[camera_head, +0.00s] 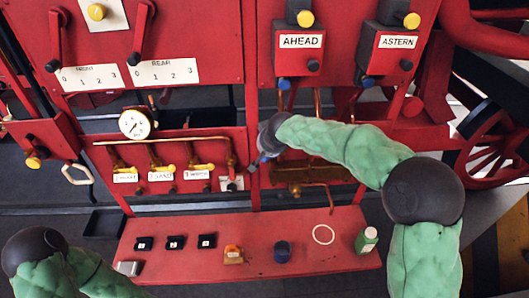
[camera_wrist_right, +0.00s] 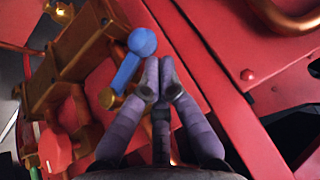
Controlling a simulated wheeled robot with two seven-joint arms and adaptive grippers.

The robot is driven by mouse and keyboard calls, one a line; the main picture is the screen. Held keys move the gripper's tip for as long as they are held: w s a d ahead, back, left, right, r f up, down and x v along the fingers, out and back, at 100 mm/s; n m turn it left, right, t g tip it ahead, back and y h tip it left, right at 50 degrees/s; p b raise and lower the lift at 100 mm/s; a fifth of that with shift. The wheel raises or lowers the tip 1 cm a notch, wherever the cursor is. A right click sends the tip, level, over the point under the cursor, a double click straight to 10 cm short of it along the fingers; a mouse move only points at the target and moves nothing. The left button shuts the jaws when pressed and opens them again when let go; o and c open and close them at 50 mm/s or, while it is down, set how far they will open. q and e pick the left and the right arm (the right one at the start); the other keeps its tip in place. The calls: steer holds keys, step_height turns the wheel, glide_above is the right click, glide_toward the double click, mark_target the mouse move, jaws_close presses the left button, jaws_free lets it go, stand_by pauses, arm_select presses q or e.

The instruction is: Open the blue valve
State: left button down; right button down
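The blue valve handle (camera_wrist_right: 127,70) shows in the right wrist view as a blue lever with a round ball end at its top. Its lower end meets a brass pivot (camera_wrist_right: 107,98). My right gripper (camera_wrist_right: 160,66) has its purple fingers together, just right of the lever and close to it. I cannot tell whether they touch it. In the head view my right gripper (camera_head: 266,148) is in front of the red panel, right of the brass pipe, and partly hides the valve. My left arm shows at the bottom left, but its gripper is not in view.
Small labelled valves with yellow handles (camera_head: 160,170) and a pressure gauge (camera_head: 136,123) are left of my right gripper. A red bench (camera_head: 300,262) below holds small black blocks, a blue jar (camera_head: 282,251) and a green bottle (camera_head: 366,240). Red structure is close around the right gripper.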

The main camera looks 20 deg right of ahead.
mark_target(263, 159)
steer(key=shift+a+f+b, duration=0.15)
steer(key=shift+f+b, duration=0.3)
steer(key=shift+b, duration=0.2)
steer(key=shift+a+f+n+g+h+b, duration=0.2)
steer(key=shift+f+n+g+h+b, duration=0.15)
steer(key=shift+h+b, duration=0.8)
steer(key=f+h+b, duration=0.1)
steer(key=b, duration=0.1)
steer(key=f+n+h+b, duration=0.1)
steer(key=h+b, duration=0.1)
steer(key=f+g+h+b, duration=0.1)
steer(key=b, duration=0.1)
steer(key=shift+d+n+h, duration=0.25)
steer(key=shift+n, duration=0.1)
steer(key=h+b, duration=0.1)
steer(key=d+f+n+h+b, duration=0.1)
steer(key=h+b, duration=0.1)
steer(key=shift+s+f+g, duration=0.15)
steer(key=shift+f+g, duration=0.1)
steer(key=shift+s+d+f+n+h+b, duration=0.1)
steer(key=shift+d+f+n+h+b, duration=0.2)
steer(key=shift+b, duration=0.5)
steer(key=shift+d+r, duration=0.1)
